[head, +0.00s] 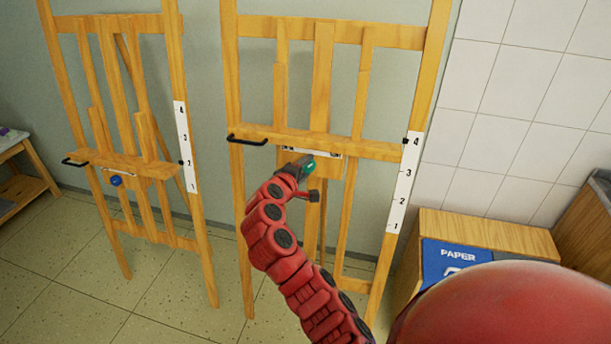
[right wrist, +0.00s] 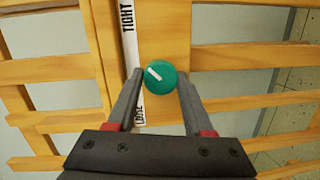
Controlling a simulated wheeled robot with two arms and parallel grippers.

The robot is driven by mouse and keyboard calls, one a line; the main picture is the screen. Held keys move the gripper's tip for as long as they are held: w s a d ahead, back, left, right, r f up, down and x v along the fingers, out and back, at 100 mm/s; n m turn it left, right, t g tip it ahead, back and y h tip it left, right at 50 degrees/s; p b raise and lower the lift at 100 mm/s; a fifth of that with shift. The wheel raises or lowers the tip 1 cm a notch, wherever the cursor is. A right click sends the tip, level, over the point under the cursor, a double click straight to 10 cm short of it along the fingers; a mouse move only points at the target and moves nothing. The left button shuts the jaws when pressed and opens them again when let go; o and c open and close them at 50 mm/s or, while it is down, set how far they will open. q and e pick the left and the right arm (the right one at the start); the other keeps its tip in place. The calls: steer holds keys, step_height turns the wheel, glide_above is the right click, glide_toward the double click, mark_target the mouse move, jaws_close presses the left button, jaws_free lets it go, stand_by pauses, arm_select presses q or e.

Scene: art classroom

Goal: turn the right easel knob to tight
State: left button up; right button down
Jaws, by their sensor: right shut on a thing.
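The right easel (head: 322,70) is wooden, with a green round knob (head: 309,166) below its shelf bar. In the right wrist view the knob (right wrist: 160,77) sits between the two fingertips of my right gripper (right wrist: 160,82), which is shut on it. A short white mark on the knob points up and left. A white strip (right wrist: 131,60) beside the knob reads TIGHT at its upper end and LOOSE at its lower end. In the head view my red right arm reaches up to the knob, and the gripper (head: 302,165) partly covers it. My left gripper is not in view.
The left easel (head: 127,160) has a blue knob (head: 116,181). Each easel has a black handle on its shelf bar, the right one's (head: 247,141) close to my arm. A wooden bin with a blue PAPER label (head: 457,256) stands at lower right. Tiled floor lies between the easels.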

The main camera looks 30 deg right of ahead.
steer(key=shift+m+b, duration=1)
steer(key=shift+m, duration=0.2)
steer(key=shift+y, duration=0.3)
steer(key=shift+c, duration=1.5)
jaws_free()
steer(key=shift+s+r, duration=0.1)
steer(key=p+v, duration=0.1)
steer(key=v, duration=1.6)
steer(key=shift+a+p, duration=0.15)
steer(key=shift+p, duration=0.2)
